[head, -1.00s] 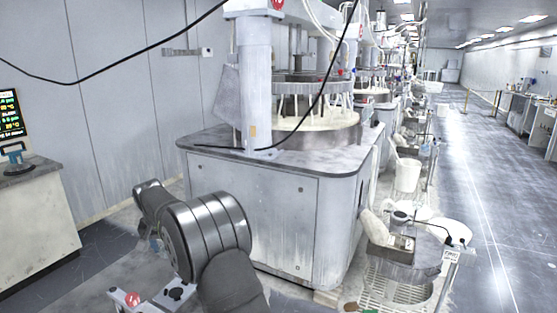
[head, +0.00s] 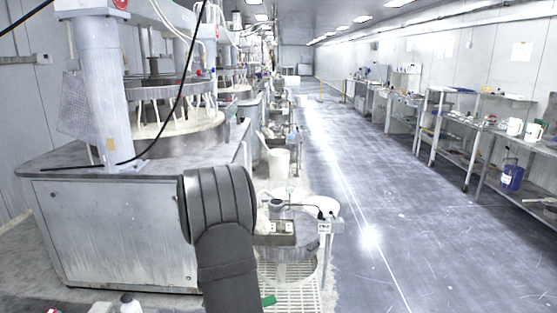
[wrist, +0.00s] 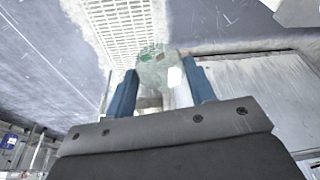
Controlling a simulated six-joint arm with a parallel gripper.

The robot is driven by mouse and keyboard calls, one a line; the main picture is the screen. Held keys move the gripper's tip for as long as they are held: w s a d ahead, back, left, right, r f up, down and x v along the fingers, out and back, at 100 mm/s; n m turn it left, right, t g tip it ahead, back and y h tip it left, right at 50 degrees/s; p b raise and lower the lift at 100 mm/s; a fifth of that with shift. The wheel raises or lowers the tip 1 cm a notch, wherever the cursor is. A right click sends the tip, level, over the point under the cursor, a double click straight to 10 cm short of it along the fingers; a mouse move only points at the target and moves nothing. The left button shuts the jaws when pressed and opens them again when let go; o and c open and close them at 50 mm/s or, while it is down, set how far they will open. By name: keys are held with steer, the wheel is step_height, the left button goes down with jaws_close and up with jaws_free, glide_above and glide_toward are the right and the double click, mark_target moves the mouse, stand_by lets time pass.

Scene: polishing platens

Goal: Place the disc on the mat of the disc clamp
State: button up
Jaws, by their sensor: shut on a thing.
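In the wrist view my gripper (wrist: 164,78) has its two blue fingers on either side of a clear, glassy disc (wrist: 152,72). The disc is held between the fingertips, and the floor and white grating show through it. A bright white glare or patch lies on its right part. My gripper and the disc are not visible in the head view, where only my dark arm shows in the lower middle. I cannot make out the disc clamp or its mat in either current view.
A large grey polishing machine (head: 128,235) stands left of my arm. A small round-topped station (head: 295,240) stands beyond the arm, above white floor grating (head: 290,290). Metal shelves (head: 500,140) line the right wall. The aisle floor (head: 380,200) between is clear.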

steer(key=s+d+f+m, duration=0.1)
steer(key=s+d+f, duration=0.1)
steer(key=d, duration=0.7)
steer(key=s+d+f+m, duration=0.1)
steer(key=s+d+f, duration=0.2)
steer(key=d, duration=0.7)
steer(key=shift+s+f+h, duration=0.2)
steer(key=shift+s+h, duration=0.1)
steer(key=shift+s, duration=0.15)
